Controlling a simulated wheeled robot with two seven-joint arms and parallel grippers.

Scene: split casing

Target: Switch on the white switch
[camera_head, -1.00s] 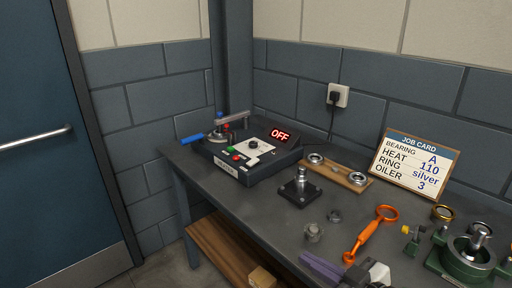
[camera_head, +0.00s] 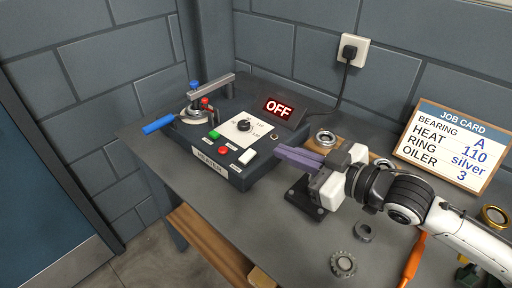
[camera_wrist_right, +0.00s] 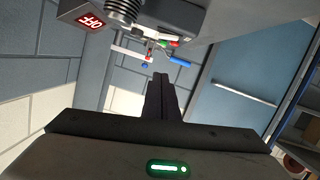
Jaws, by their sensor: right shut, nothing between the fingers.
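The white switch (camera_head: 248,156) sits at the front right corner of the dark heater box (camera_head: 222,172). The box's display (camera_head: 279,108) reads OFF in red, and this display also shows in the wrist view (camera_wrist_right: 90,20). In the wrist view the shut dark fingers (camera_wrist_right: 160,78) point up the picture, and the white switch cannot be made out clearly. My left gripper is not in view.
A black post base (camera_head: 300,199) stands under my right gripper. A job card (camera_head: 455,145) stands at right.

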